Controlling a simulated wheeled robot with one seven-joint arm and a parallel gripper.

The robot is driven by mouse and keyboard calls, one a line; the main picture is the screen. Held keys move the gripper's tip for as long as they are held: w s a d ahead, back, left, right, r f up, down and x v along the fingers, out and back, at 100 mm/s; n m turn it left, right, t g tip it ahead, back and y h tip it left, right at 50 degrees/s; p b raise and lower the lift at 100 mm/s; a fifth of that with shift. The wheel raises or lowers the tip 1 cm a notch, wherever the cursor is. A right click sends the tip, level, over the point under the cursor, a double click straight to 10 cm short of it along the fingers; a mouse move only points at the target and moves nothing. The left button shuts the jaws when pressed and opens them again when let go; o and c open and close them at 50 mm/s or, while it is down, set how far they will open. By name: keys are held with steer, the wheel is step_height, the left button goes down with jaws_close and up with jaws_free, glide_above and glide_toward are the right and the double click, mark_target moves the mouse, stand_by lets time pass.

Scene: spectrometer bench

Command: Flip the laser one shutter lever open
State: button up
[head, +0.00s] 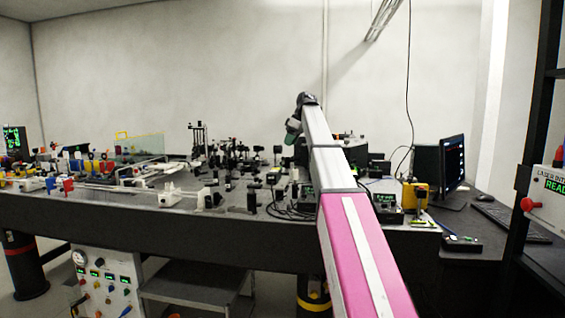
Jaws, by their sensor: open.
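My arm reaches forward from the lower right over the optical bench (100,214). My gripper (291,134) is at its far end, small and dark, above the middle of the bench. It is open, and I see nothing held in it. The laser one shutter lever cannot be made out among the many small parts on the bench. My arm hides part of the bench's right half. I cannot tell how far the gripper is from any lever.
Mounts and optics crowd the bench top. A yellow device (415,194) stands at its right end. A monitor (453,163) and keyboard (515,221) are on the right-hand desk. A laser interlock box (547,190) with a red button hangs at the far right. A cart (195,285) stands underneath.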

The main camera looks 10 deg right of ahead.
mark_target(283, 159)
steer(key=x, duration=0.9)
steer(key=shift+a+f, duration=0.2)
steer(key=shift+f, duration=0.15)
jaws_close()
